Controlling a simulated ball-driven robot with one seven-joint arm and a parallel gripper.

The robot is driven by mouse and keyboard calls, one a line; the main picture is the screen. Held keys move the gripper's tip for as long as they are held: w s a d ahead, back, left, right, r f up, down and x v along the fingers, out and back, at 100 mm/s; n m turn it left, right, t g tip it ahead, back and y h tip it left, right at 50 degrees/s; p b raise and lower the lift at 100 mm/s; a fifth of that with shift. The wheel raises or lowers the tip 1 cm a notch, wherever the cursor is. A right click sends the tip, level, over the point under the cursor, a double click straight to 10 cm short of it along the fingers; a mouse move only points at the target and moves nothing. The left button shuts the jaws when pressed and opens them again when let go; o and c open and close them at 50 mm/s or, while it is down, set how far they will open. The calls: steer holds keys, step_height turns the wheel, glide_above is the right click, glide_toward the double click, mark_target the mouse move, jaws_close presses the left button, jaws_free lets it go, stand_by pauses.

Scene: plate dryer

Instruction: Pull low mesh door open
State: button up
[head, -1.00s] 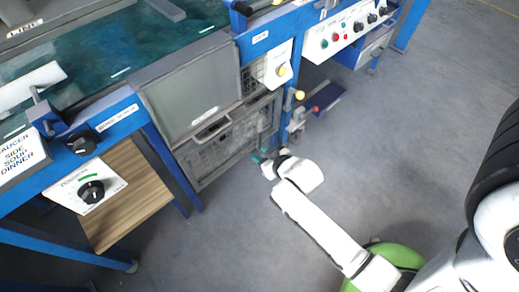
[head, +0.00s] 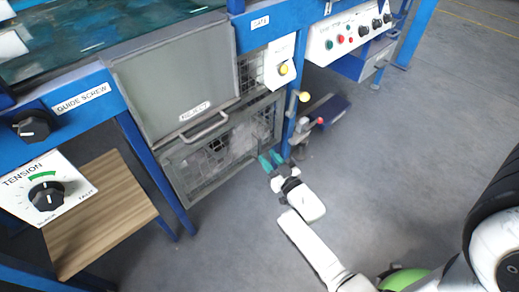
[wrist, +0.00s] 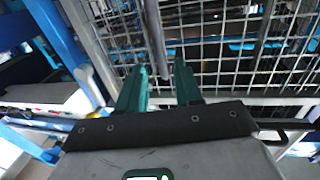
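The low mesh door (head: 205,162) is a grey-framed wire panel below the flat "REJECT" panel (head: 172,82). It looks closed in its frame. My gripper (head: 270,159) is at the door's right side, beside the blue post. In the wrist view my gripper (wrist: 160,68) has its two teal fingers apart, pointing at the mesh (wrist: 220,55). A grey upright bar (wrist: 155,35) shows in front of the mesh, its end in line with the gap between the fingers. I cannot tell whether the fingers touch it.
The REJECT panel's bar handle (head: 206,127) juts out above the mesh door. A wooden shelf (head: 100,215) is at the left. The floor (head: 390,170) at the right is clear.

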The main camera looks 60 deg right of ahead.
mark_target(259, 147)
steer(key=b+x, duration=0.1)
steer(key=x, duration=0.5)
steer(key=shift+w+d+b, duration=0.1)
steer(key=shift+w+b, duration=0.2)
steer(key=shift+b, duration=0.05)
steer(key=shift+c, duration=0.4)
jaws_close()
